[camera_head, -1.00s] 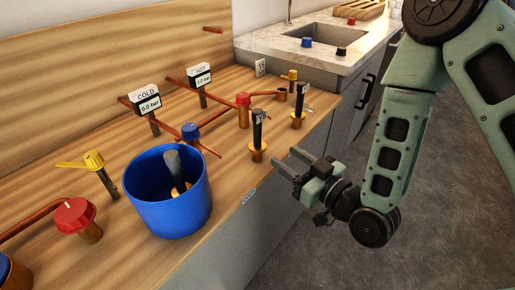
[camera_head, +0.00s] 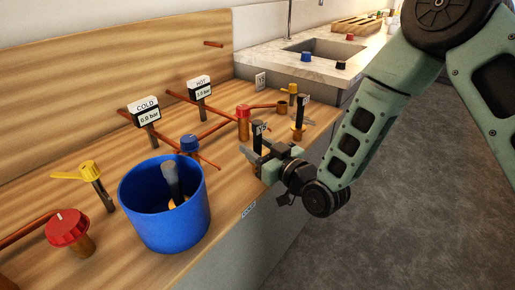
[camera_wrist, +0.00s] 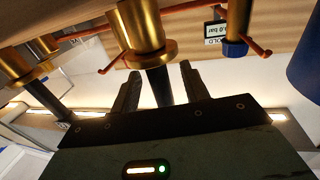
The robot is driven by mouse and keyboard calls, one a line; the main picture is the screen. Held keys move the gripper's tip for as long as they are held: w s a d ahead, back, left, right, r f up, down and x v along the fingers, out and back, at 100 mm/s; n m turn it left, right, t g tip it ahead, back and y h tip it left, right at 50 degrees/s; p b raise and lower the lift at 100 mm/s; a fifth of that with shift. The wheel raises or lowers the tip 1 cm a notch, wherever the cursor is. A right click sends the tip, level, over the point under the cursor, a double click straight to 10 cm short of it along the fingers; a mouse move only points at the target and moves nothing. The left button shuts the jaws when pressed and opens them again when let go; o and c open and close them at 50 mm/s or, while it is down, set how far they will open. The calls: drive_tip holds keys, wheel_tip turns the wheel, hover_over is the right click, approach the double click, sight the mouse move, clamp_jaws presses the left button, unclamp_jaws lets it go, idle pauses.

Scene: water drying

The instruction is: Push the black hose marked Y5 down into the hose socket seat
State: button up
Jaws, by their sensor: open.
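A black hose (camera_head: 257,136) with a small white tag near its top stands upright at the bench's front edge; the tag is too small to read surely. In the wrist view, which looks upside down, the hose (camera_wrist: 158,88) meets the flange of a brass socket (camera_wrist: 150,52). My gripper (camera_head: 262,157) is open at the lower hose. In the wrist view its two fingers (camera_wrist: 160,76) stand on either side of the hose with visible gaps. In the head view my gripper mostly hides the socket. Another tagged black hose (camera_head: 300,112) stands in a brass socket farther back.
A blue bucket (camera_head: 150,215) holding a grey-handled tool stands front left. Copper pipes, red (camera_head: 243,110), blue (camera_head: 189,143) and yellow (camera_head: 88,170) valves, and the COLD (camera_head: 146,113) and HOT (camera_head: 200,88) gauges crowd the bench. The floor to the right is clear.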

drive_tip(key=shift+x, duration=0.9)
drive_tip(key=shift+c, duration=0.4)
clamp_jaws()
drive_tip(key=shift+r, duration=0.1)
